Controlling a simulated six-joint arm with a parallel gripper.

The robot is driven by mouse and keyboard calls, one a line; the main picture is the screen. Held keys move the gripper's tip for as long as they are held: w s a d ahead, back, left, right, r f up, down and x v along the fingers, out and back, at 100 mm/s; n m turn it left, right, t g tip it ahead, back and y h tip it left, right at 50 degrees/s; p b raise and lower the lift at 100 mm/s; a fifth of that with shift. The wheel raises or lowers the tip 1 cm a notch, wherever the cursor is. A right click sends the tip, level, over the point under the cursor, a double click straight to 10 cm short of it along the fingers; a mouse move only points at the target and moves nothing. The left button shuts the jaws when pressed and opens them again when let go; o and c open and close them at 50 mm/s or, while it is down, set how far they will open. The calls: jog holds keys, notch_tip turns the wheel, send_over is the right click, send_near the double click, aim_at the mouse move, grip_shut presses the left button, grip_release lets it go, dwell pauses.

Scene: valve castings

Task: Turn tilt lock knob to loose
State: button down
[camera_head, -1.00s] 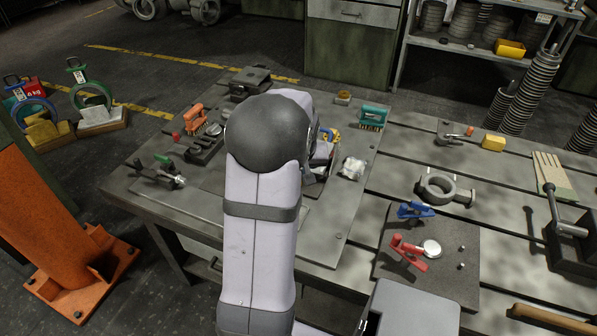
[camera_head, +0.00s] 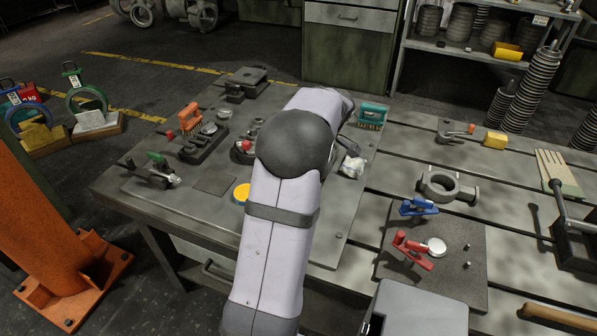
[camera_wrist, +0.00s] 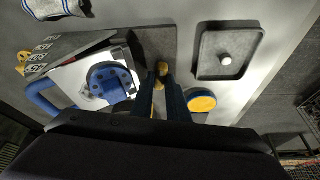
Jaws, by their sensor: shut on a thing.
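In the wrist view my gripper (camera_wrist: 162,75) points away from the camera, with its two dark fingers close together. A small yellow-tan piece (camera_wrist: 162,69) shows between the fingertips; I cannot tell for sure that it is the tilt lock knob. Left of the fingers is a blue round part with holes (camera_wrist: 112,83) on a pale plate.
A grey tray (camera_wrist: 204,68) with a small white knob is at the upper right of the wrist view. In the head view, a teal-handled brush (camera_head: 372,116), a ring casting (camera_head: 441,184) and a red clamp (camera_head: 412,248) stand to the right of my arm.

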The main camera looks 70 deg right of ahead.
jog(key=shift+d+n+y, duration=0.1)
jog(key=shift+n+y, duration=0.3)
jog(key=shift+n, duration=0.7)
jog(key=c, duration=1.7)
grip_release()
jog(key=shift+s+r, duration=0.1)
jog(key=shift+p+v, duration=0.35)
jog(key=shift+v, duration=3.2)
